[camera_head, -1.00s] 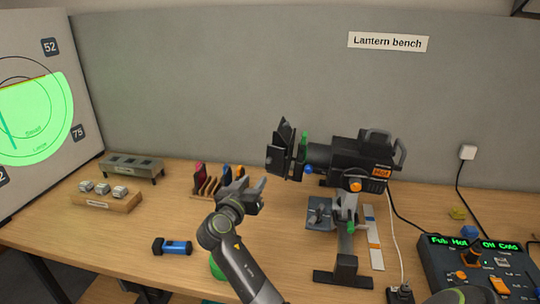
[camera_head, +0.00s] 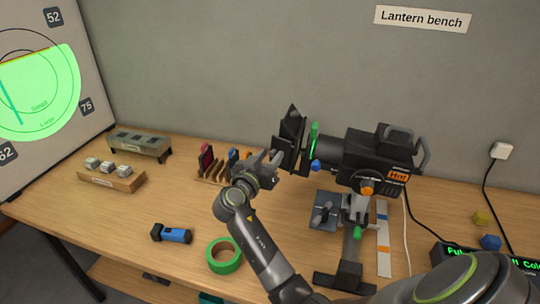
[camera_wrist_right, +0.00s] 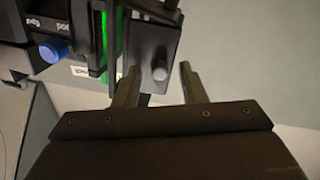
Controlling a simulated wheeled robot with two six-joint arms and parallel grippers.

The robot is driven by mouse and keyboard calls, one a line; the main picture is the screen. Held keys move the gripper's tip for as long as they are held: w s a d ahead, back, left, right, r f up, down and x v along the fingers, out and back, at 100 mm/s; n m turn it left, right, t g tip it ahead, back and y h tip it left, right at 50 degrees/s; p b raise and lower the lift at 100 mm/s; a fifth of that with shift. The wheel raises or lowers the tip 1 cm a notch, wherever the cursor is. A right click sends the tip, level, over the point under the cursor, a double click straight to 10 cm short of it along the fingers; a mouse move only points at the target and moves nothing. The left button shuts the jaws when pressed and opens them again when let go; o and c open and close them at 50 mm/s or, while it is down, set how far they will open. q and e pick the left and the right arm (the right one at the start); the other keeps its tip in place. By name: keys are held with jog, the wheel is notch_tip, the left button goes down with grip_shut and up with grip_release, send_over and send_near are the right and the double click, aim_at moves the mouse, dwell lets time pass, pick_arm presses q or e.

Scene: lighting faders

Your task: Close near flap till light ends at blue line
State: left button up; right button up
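The black lantern (camera_head: 365,155) stands on a post, its barn-door flaps (camera_head: 291,135) facing left. The right wrist view shows a dark flap plate (camera_wrist_right: 152,40) with a round grey knob (camera_wrist_right: 160,74). My right gripper (camera_head: 271,161) is at the lower near side of the flaps. In the wrist view the gripper (camera_wrist_right: 158,78) is open, and the knob appears between its fingertips; contact cannot be told. The screen (camera_head: 70,120) at left shows a green light patch (camera_head: 45,85) cut off along a slanting top edge. A thin bluish line (camera_head: 10,102) crosses the patch steeply. My left gripper is not in view.
A blue torch (camera_head: 171,233) and green tape roll (camera_head: 224,256) lie in front. A grey rack (camera_head: 142,143) and cube tray (camera_head: 112,180) are at left. A control box (camera_head: 450,256) is partly hidden at right.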

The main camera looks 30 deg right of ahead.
jog(key=shift+c, duration=0.2)
jog(key=shift+c, duration=1.1)
grip_shut()
